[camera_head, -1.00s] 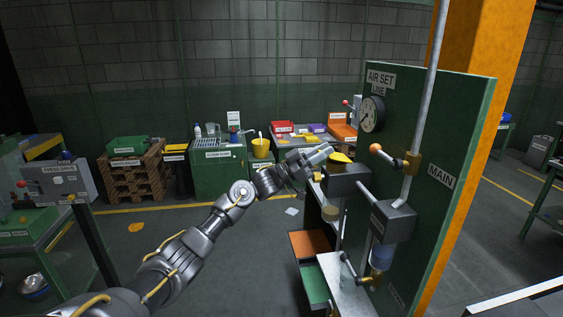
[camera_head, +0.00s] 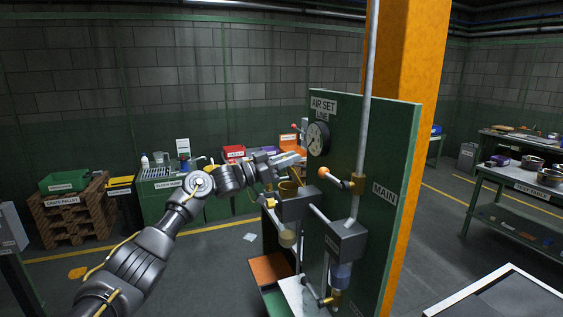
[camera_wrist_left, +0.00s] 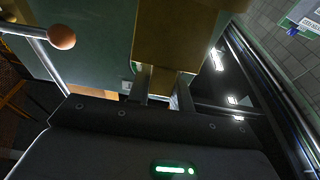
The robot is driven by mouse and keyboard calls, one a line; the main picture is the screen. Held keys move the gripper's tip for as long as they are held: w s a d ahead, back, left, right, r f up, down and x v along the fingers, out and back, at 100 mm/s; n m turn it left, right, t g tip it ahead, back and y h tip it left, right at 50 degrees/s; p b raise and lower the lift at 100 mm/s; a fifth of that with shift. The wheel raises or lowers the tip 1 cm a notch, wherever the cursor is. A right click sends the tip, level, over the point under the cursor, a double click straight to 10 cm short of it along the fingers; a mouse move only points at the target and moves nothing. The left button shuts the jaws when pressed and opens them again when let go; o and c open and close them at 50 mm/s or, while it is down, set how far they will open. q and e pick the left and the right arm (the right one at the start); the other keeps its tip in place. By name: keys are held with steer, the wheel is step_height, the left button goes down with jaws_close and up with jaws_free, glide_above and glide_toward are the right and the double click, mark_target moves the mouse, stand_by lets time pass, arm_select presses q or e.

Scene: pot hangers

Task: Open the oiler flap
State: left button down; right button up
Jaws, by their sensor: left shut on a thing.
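The oiler (camera_head: 297,207) is a dark box on the pipe line, with a cloudy bowl (camera_head: 288,238) below it. Its yellow-brown flap (camera_head: 288,189) stands up from the top of the box, tilted rather than lying flat. My left gripper (camera_head: 297,160) is at the top of the flap. In the left wrist view the gold-coloured flap (camera_wrist_left: 178,40) fills the upper middle, and its narrow tab sits between the two fingers of my left gripper (camera_wrist_left: 162,90), which are shut on it. My right gripper is out of view.
The green board (camera_head: 390,150) stands just right of the oiler, with a gauge (camera_head: 318,138) and an orange-knobbed lever (camera_head: 330,176). A second dark box (camera_head: 345,240) with a blue bowl (camera_head: 340,275) is nearer. An orange shelf (camera_head: 270,267) lies below.

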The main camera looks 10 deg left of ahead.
arm_select(q)
steer(key=shift+w+d+r, duration=0.3)
steer(key=shift+w+d, duration=0.05)
steer(key=shift+d, duration=0.2)
steer(key=shift+d+f, duration=0.1)
steer(key=shift+f, duration=0.2)
stand_by(0.9)
steer(key=c, duration=1.6)
jaws_free()
steer(key=o, duration=0.4)
steer(key=shift+w+d, duration=0.2)
steer(key=shift+w, duration=0.05)
steer(key=shift+c, duration=0.2)
steer(key=shift+s+a, duration=0.15)
steer(key=shift+a, duration=0.1)
steer(key=b+v, duration=0.5)
steer(key=v, duration=0.5)
steer(key=shift+a, duration=0.15)
steer(key=shift+s, duration=0.1)
